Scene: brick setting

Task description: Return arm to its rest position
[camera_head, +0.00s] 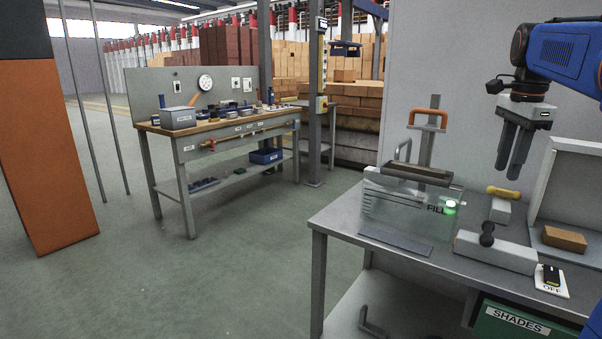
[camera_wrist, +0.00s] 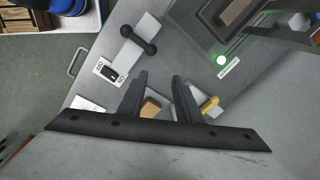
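My arm (camera_head: 566,53) reaches in from the upper right in the head view. My gripper (camera_head: 508,172) hangs from it, fingers pointing down, above the grey workbench (camera_head: 345,215). In the wrist view my gripper (camera_wrist: 160,76) shows two dark fingers standing apart with nothing between them. They are open and touch nothing that I can see. An orange-brown brick (camera_head: 564,238) lies at the bench's right; it also shows beyond the fingers in the wrist view (camera_wrist: 151,107).
Below the gripper stand a clear-walled box (camera_head: 408,208) with a green light, a yellow-handled block (camera_head: 502,193), a grey block with a dark knob (camera_head: 496,251) and an OFF switch plate (camera_head: 551,283). A grey panel (camera_head: 440,100) rises behind. Open floor lies left.

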